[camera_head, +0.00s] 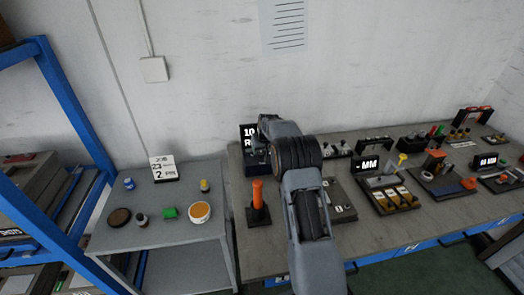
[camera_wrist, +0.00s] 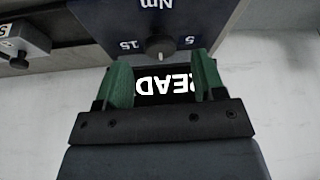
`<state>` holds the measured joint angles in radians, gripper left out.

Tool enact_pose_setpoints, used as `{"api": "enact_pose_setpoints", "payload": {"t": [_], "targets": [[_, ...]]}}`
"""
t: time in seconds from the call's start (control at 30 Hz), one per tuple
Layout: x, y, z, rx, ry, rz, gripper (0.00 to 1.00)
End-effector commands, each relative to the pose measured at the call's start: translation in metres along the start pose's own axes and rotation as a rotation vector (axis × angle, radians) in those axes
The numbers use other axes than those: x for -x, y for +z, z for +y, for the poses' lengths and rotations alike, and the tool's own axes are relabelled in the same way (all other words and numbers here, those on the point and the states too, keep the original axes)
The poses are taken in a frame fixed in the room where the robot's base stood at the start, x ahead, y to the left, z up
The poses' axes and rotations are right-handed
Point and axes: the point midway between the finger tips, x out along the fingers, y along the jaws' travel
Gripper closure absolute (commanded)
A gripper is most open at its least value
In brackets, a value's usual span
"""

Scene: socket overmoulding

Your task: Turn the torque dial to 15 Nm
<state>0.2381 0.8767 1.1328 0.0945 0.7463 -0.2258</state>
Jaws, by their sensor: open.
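The torque dial (camera_wrist: 158,46) is a small dark round knob on a dark blue panel (camera_wrist: 196,14) in the wrist view. The panel shows upside down, with "Nm" at the top, "15" left of the dial and "5" right of it. A lit display (camera_wrist: 165,84) reading "READ" shows between the fingers. In the head view my arm partly covers the torque unit (camera_head: 250,167), whose display starts with "10".
An orange-handled tool (camera_head: 258,193) stands at the bench's left front, close to my arm. Several fixtures with displays (camera_head: 370,164) fill the bench to the right. A lower grey side table (camera_head: 180,245) at left holds small pots and a job card (camera_head: 163,169). A wall stands behind.

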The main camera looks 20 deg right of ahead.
Motion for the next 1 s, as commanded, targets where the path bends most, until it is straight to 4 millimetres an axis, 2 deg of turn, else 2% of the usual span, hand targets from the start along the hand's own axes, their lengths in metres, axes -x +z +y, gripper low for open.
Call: {"api": "enact_pose_setpoints", "payload": {"t": [0.23, 0.67, 1.0], "targets": [[-0.024, 0.000, 0.000, 0.000, -0.001, -0.001, 0.37], [-0.029, 0.000, 0.000, 0.000, 0.000, 0.000, 0.38], [-0.029, 0.000, 0.000, 0.000, 0.000, 0.000, 0.70]]}}
